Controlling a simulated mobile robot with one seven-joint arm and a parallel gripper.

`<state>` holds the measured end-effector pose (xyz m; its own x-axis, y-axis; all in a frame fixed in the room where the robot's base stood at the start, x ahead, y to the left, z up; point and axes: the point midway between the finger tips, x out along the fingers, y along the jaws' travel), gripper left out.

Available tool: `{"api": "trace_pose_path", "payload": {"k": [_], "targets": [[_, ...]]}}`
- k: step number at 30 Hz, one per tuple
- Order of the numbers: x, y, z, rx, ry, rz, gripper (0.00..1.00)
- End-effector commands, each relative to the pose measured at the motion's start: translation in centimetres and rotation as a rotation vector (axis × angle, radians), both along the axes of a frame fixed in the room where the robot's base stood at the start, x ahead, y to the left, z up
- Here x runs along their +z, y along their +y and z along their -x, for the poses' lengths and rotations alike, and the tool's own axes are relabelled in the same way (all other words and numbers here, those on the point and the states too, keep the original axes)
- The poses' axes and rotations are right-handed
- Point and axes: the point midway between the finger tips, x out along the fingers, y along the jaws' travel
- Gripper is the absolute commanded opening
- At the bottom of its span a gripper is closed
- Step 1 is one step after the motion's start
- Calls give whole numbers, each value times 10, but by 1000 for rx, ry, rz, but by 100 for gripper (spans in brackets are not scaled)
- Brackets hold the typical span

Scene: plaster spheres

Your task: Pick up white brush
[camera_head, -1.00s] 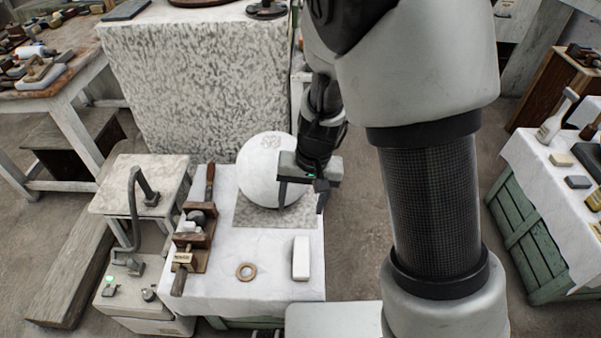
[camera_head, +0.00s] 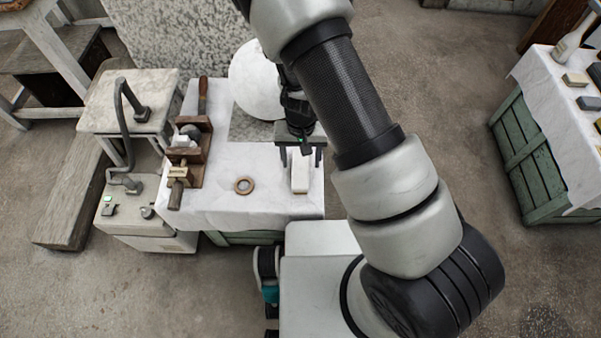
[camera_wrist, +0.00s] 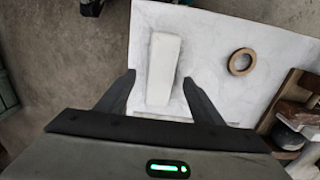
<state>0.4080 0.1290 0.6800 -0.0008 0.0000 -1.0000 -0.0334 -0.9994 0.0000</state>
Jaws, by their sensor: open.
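A white oblong piece (camera_head: 300,178) lies near the front right of the cloth-covered table; it looks like the white brush, though I make out no bristles. In the wrist view my gripper's fingertips (camera_wrist: 159,79) appear on either side of the piece, with gaps. The height above it is hard to tell. In the head view the gripper partly hides its far end.
A large white sphere (camera_head: 256,82) stands behind my gripper. A tan ring (camera_head: 244,185) and a wooden clamp-like tool (camera_head: 190,150) lie to the left. Another table (camera_head: 545,90) at right holds a pale-handled, brush-like item (camera_head: 572,42) and small blocks.

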Motion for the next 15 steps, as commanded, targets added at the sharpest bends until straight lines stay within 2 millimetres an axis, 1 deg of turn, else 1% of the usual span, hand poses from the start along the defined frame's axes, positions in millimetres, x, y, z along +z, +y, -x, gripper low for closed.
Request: {"api": "trace_pose_path", "payload": {"k": [1,5,7,12,15], "targets": [[-7,-1,0,-3,0,0,61],[-13,-1,-1,-1,-1,1,61],[-20,0,0,-2,0,1,61],[-47,1,-2,-2,1,1,61],[-58,1,-1,-1,1,0,61]]}}
